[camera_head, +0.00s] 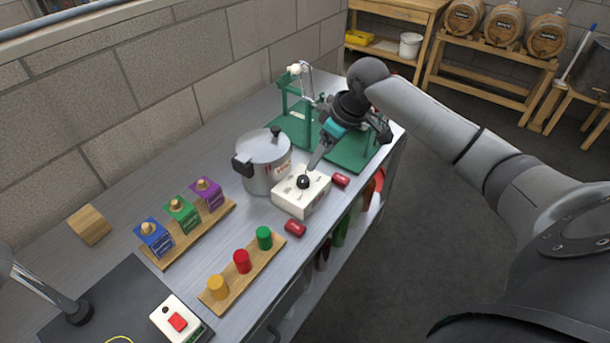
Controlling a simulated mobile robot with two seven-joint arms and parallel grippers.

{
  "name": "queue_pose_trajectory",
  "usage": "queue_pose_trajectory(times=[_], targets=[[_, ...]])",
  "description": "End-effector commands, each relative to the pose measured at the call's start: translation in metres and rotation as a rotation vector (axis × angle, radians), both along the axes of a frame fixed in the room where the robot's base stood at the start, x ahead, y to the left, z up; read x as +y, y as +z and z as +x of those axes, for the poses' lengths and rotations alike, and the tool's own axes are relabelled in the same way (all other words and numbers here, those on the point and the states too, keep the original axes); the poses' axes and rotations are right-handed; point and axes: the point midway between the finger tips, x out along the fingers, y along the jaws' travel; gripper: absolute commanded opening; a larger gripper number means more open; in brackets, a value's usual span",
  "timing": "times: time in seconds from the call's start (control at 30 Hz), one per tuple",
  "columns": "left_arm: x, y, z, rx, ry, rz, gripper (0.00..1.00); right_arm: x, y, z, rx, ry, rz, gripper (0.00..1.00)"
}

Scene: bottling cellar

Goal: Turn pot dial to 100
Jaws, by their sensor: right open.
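A silver lidded pot (262,174) with black handles stands on the grey workbench. Right beside it is a white box (298,199) with a black dial (303,182) on its top; its scale marks are too small to read. My right gripper (314,163) reaches in from the right, fingers pointing down, its tips just above or at the dial. It is open; I cannot tell whether the fingers touch the dial. My left gripper is not in view.
A green stand (293,93) is behind the gripper. Red blocks (295,228) lie beside the box. Front left are a board with coloured cylinders (242,261), a rack of coloured blocks (182,211) and a red-button box (176,321). A block wall (180,80) bounds the bench's left side.

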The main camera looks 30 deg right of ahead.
Motion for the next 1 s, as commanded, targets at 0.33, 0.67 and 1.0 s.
queue_pose_trajectory(times=[0.33,0.67,1.0], targets=[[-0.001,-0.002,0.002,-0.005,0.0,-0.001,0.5,-0.012,-0.007,0.016,-0.011,-0.028,0.017,0.73],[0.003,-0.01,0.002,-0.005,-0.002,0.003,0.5,-0.002,-0.067,0.04,-0.014,-0.027,0.017,0.73],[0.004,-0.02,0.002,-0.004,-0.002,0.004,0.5,0.005,-0.112,0.057,-0.015,-0.027,0.014,0.73]])
